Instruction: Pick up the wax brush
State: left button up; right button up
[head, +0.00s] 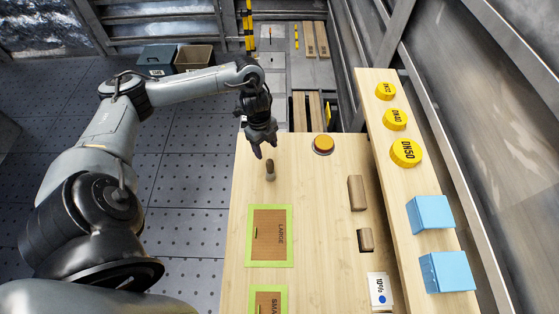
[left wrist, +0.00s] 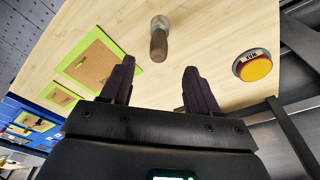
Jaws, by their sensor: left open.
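The wax brush (head: 270,172) is a small piece with a brown upper part and a grey lower end on the wooden table. It appears to stand upright. In the left wrist view the brush (left wrist: 159,40) shows beyond the fingertips, between their lines, with its brown end toward me. My left gripper (head: 263,150) is open and empty, fingers pointing down, just behind the brush in the head view. In the left wrist view the open fingers (left wrist: 160,68) show a clear gap and do not touch the brush. My right gripper is not in view.
A yellow round button (head: 323,142) stands right of the gripper. A green-edged LARGE mat (head: 248,235) lies in front. Two brown blocks (head: 357,192) (head: 366,240) lie at right. A shelf (head: 378,140) carries yellow discs (head: 406,153) and blue boxes (head: 430,214). Table around the brush is clear.

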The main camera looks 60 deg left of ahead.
aim_at(268, 161)
pick_arm(q)
jog(key=f, duration=0.2)
jog(key=d+f, duration=0.1)
jog(key=f, duration=0.1)
jog(key=shift+s+f, duration=0.15)
jog(key=shift+f, duration=0.05)
jog(key=shift+w+d+f, duration=0.1)
jog(key=shift+d+f, duration=0.1)
jog(key=shift+f, duration=0.8)
jog(key=shift+w+d+f, duration=0.15)
jog(key=shift+f, duration=0.85)
jog(key=shift+w+d+f, duration=0.1)
jog(key=shift+d+f, duration=0.1)
jog(key=shift+f, duration=0.8)
grip_shut()
